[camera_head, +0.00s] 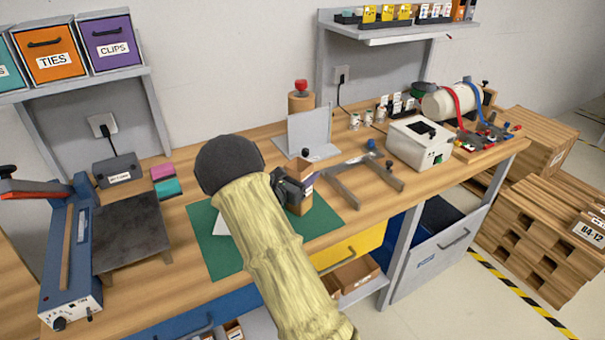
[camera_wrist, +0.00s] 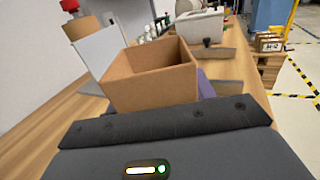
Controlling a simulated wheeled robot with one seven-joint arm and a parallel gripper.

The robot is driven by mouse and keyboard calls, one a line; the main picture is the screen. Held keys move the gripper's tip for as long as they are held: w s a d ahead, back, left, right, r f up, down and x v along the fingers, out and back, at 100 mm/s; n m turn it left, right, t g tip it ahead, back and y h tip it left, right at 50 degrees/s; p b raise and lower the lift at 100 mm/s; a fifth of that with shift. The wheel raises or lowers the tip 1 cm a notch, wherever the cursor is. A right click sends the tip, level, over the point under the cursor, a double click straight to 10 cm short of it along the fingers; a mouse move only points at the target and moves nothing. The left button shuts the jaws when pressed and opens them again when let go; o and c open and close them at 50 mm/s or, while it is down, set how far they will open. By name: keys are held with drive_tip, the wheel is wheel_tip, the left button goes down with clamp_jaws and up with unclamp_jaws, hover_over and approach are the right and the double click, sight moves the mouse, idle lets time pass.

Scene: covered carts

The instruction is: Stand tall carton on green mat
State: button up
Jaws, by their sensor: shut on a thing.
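The tall carton (camera_head: 300,197) is brown cardboard with an open top. It stands about upright at the right part of the green mat (camera_head: 213,255); I cannot tell whether its bottom touches the mat. My gripper (camera_head: 287,188) is shut on the carton, coming from the left. In the wrist view the carton (camera_wrist: 150,82) shows its open top just beyond the dark gripper body, with a purple patch at its right side. My arm hides the middle of the mat and part of a white sheet (camera_head: 221,226) there.
A white printer (camera_head: 418,143) is to the right. A blue sealer (camera_head: 72,250) and a dark plate (camera_head: 130,230) are at the left. The bench's front edge is close to the mat.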

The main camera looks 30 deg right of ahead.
drive_tip(key=shift+f, duration=0.2)
drive_tip(key=o, duration=1.2)
drive_tip(key=shift+r, duration=0.1)
drive_tip(key=shift+r, duration=0.2)
drive_tip(key=b+v, duration=0.1)
drive_tip(key=v, duration=1.1)
drive_tip(key=shift+f, duration=0.1)
